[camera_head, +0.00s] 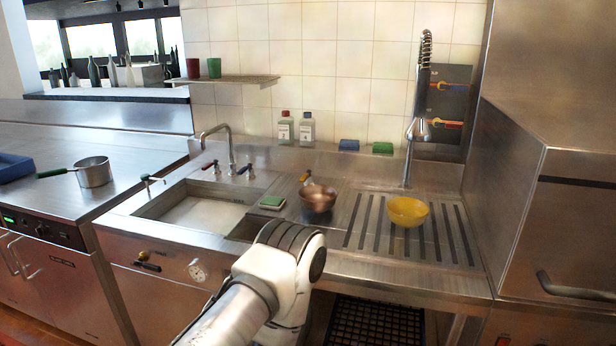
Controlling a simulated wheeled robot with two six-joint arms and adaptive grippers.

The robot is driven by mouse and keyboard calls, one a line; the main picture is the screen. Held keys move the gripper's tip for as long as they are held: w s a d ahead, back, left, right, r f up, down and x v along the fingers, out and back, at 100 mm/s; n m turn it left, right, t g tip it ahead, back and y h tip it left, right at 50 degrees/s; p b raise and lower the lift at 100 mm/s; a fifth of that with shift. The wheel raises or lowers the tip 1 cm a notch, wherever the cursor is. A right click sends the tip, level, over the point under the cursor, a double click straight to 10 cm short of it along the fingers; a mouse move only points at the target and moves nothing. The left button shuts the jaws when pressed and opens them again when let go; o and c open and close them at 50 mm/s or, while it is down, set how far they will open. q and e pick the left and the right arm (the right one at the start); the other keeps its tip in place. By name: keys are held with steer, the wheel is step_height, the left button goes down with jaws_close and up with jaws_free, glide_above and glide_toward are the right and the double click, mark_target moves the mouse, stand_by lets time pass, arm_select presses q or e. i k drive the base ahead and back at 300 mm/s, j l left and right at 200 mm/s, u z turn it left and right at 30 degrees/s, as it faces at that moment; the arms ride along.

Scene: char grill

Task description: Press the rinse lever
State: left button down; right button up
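The rinse lever is not clearly identifiable. A tall spring-necked sprayer tap (421,120) stands at the back right of the sink unit. Beside it is a dark wall panel (458,78) with an orange-handled piece (444,86) and a red-and-blue-handled piece (447,123). A curved tap (231,145) stands behind the left basin, with a red-tipped handle (210,164) and a dark-tipped handle (246,169) at its sides. A small orange-and-dark handle (305,177) shows behind the metal bowl. My white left arm reaches in from the bottom; its gripper is hidden. My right gripper is not in view.
A metal bowl (318,203) and green sponge (272,202) are near the basin (196,214). A yellow bowl (407,211) sits on the ribbed drainboard (457,246). A saucepan (94,172) is on the left counter. A steel machine (560,225) bounds the right side.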

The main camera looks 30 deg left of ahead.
mark_target(305, 176)
steer(key=j+z, duration=0.1)
steer(key=j, duration=0.75)
steer(key=j+z, duration=0.15)
steer(key=j, duration=0.7)
steer(key=k+j+z, duration=0.1)
steer(key=j, duration=0.75)
